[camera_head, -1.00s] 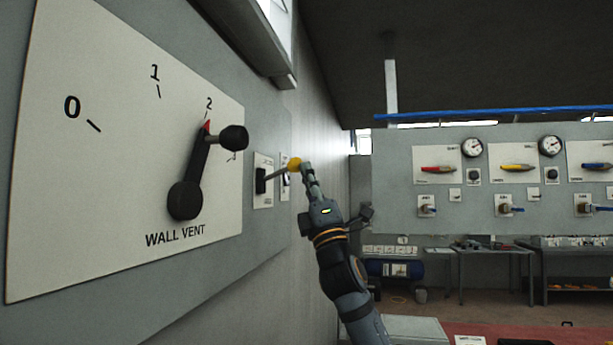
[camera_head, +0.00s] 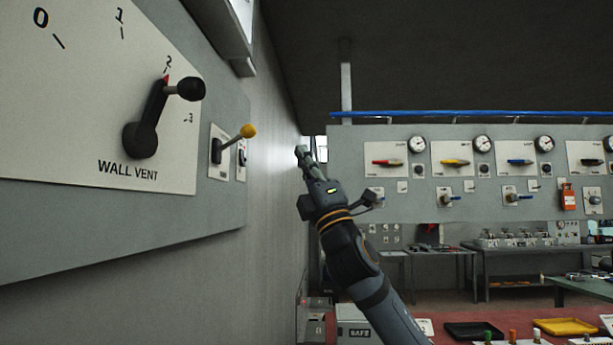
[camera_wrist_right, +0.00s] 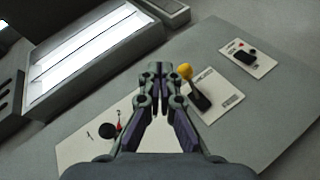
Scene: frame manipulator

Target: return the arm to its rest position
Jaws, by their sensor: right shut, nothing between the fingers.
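My right gripper (camera_head: 303,153) is raised in the middle of the head view, its jaws shut and empty. It stands apart from the wall panel, to the right of the yellow-knobbed lever (camera_head: 247,131). In the right wrist view the shut fingertips (camera_wrist_right: 160,75) point towards the panel, with the yellow knob (camera_wrist_right: 185,71) just right of them. The black wall vent handle (camera_head: 150,125) has its red tip at the 2 mark. My left gripper is not in view.
The grey wall panel (camera_head: 190,220) runs along the left. A far panel (camera_head: 400,135) with coloured handles and gauges stands at the back right. A grey box marked SAFE (camera_head: 357,325), a black tray (camera_head: 472,330) and a yellow tray (camera_head: 565,326) are low down. Air around the gripper looks clear.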

